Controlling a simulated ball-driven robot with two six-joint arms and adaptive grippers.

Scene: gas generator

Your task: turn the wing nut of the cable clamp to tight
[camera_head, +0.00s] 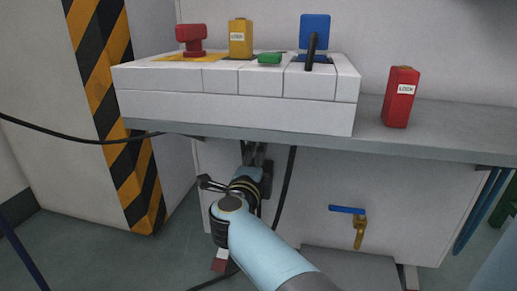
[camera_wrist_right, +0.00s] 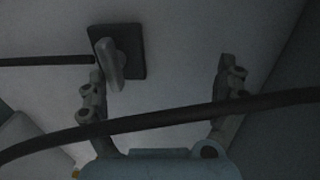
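In the right wrist view the cable clamp (camera_wrist_right: 133,45) is a dark square plate on a pale panel, with a black cable entering from the left. Its wing nut (camera_wrist_right: 110,65) is a light grey, slightly tilted bar at the plate's left part. My right gripper (camera_wrist_right: 160,75) is open, its fingers wide apart. The left finger's tip lies just below the wing nut; whether they touch I cannot tell. In the head view my right gripper (camera_head: 256,155) reaches under the ledge, and I cannot make out the clamp there. My left gripper is not in view.
A black cable (camera_wrist_right: 180,117) crosses in front of my right gripper. Above is a grey ledge (camera_head: 440,128) with a white control box (camera_head: 230,108) and a red lock (camera_head: 400,97). A blue-handled valve (camera_head: 347,210) is at the right. A striped post (camera_head: 145,195) stands left.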

